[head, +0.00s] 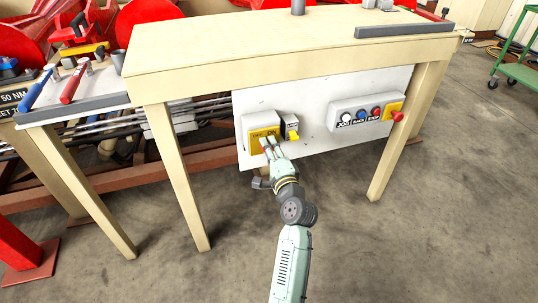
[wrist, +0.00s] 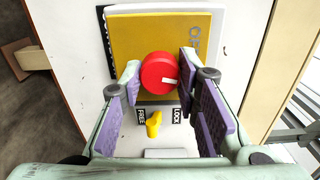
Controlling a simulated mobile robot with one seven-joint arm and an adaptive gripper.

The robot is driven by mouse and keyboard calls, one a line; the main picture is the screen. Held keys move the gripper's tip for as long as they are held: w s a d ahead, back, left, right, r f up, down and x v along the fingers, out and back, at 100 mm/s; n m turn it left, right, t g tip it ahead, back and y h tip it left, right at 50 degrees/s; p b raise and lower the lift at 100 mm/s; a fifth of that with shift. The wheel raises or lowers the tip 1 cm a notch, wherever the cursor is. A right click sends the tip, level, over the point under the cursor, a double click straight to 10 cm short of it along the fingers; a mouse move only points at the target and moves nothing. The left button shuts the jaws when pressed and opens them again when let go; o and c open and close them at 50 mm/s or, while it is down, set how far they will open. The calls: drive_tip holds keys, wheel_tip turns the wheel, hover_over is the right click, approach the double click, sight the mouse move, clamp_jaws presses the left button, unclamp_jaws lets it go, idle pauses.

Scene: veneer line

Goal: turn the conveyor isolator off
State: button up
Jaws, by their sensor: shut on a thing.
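The conveyor isolator is a yellow plate on a pale box (head: 254,129) under the bench, lettered OFF on the left and ON on the right in the head view. In the wrist view its yellow plate (wrist: 135,40) carries a round red knob (wrist: 158,70) with a white mark pointing to the picture's right. My gripper (head: 268,145) is shut on the knob, one finger on each side. It hides the knob in the head view. A small yellow lever (wrist: 153,123) sits between FREE and LOCK labels; I cannot tell which it points to.
A control box (head: 362,117) with several buttons and a red mushroom button (head: 397,116) is to the right on the same white panel (head: 317,141). The bench top (head: 290,45) overhangs the panel, with legs at both sides. The floor in front is clear.

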drive_tip(key=n+b, duration=0.8)
drive_tip(key=n, duration=0.3)
drive_tip(key=shift+b, duration=0.35)
drive_tip(key=shift+n, duration=0.4)
drive_tip(key=o, duration=1.2)
drive_tip(key=shift+c, duration=0.2)
wheel_tip(320, 180, up, 10)
drive_tip(key=shift+r, duration=0.1)
